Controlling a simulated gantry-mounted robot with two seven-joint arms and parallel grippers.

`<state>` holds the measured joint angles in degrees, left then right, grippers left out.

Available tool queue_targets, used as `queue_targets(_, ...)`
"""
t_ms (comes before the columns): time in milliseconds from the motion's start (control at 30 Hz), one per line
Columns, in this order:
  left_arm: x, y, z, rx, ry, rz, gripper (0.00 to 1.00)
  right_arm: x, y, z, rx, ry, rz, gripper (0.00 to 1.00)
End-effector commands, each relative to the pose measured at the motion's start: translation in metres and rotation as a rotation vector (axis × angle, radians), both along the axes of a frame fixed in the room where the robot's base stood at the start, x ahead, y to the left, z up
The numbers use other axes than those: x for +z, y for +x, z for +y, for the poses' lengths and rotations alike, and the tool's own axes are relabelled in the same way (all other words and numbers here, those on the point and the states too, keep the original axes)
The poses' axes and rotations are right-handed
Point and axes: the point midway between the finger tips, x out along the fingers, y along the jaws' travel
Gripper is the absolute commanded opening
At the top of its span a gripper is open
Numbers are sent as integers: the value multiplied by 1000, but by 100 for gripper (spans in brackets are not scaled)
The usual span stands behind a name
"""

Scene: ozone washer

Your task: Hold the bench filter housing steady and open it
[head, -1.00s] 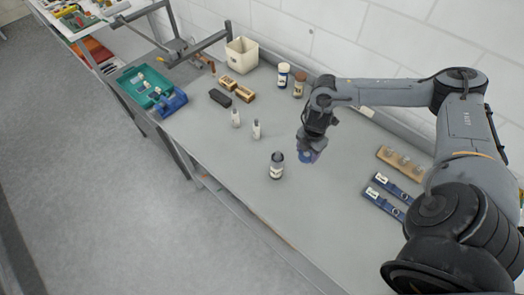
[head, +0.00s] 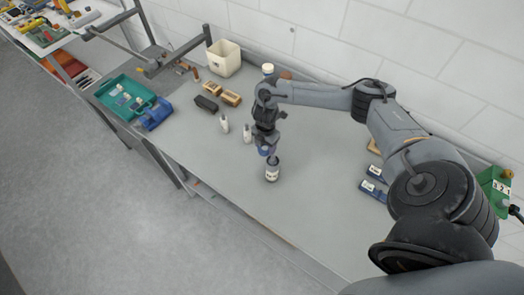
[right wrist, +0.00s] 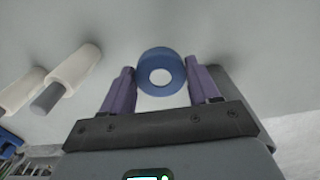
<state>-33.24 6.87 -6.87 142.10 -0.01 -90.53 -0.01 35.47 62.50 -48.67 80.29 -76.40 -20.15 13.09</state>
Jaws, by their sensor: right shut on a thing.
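My right gripper (head: 265,147) reaches down over the bench. Its purple fingers (right wrist: 161,85) are shut on a blue ring-shaped piece (right wrist: 161,56) with a pale round middle. The blue piece (head: 264,152) also shows at the fingertips in the head view. The right wrist view does not clearly show the housing. My left gripper is not in view.
Two small white bottles (head: 247,136) stand left of the gripper. Behind are brown blocks (head: 231,98), a dark block (head: 206,104) and a cream bin (head: 225,59). A teal tray (head: 125,96) lies far left. The bench front is clear.

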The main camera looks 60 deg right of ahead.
Motion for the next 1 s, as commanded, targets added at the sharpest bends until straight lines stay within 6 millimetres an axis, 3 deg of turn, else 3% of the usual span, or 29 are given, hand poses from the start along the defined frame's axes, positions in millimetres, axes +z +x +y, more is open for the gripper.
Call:
queue_targets(267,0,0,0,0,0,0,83,-10,13,3,0,0,2,24)
queue_targets(600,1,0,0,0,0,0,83,-45,13,3,-1,0,1,24)
queue_targets(1000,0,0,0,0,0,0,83,-50,12,3,1,0,1,24)
